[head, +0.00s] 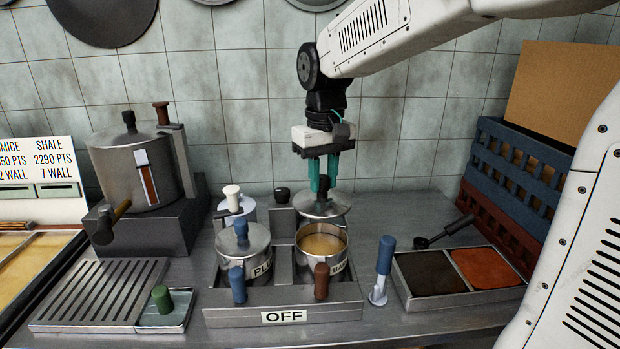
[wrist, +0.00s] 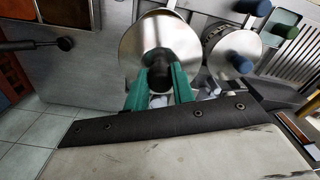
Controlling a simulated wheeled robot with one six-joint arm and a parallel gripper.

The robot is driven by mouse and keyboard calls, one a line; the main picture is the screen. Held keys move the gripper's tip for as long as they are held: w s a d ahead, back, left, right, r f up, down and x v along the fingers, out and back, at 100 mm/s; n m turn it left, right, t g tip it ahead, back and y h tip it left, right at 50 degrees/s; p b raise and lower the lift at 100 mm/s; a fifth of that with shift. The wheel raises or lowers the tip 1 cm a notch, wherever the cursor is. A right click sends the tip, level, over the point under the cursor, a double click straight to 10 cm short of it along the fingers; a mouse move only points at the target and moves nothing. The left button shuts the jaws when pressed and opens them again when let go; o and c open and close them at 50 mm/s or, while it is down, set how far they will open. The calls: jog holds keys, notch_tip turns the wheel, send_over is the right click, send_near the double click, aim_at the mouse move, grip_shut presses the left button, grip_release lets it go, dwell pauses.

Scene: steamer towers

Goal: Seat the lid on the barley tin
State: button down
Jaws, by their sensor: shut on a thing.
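A lidded pot with a "PL" label (head: 244,256) stands in the left bay. A blue-handled tool (head: 384,265) and a two-part tray (head: 456,293) are at the right. A drain grate (head: 98,292) and a large boiler (head: 135,172) are at the left.

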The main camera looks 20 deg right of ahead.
aim_at(323, 197)
jog(key=shift+a+r, duration=0.1)
jog(key=shift+a, duration=0.05)
jog(key=shift+s+r, duration=0.15)
jog(key=shift+r, duration=0.3)
jog(key=shift+s+f, duration=0.1)
jog(key=shift+f, duration=2.5)
jog(key=shift+f, duration=0.2)
jog(key=shift+f, duration=1.45)
jog(key=shift+f, duration=0.65)
jog(key=c, duration=1.1)
grip_release()
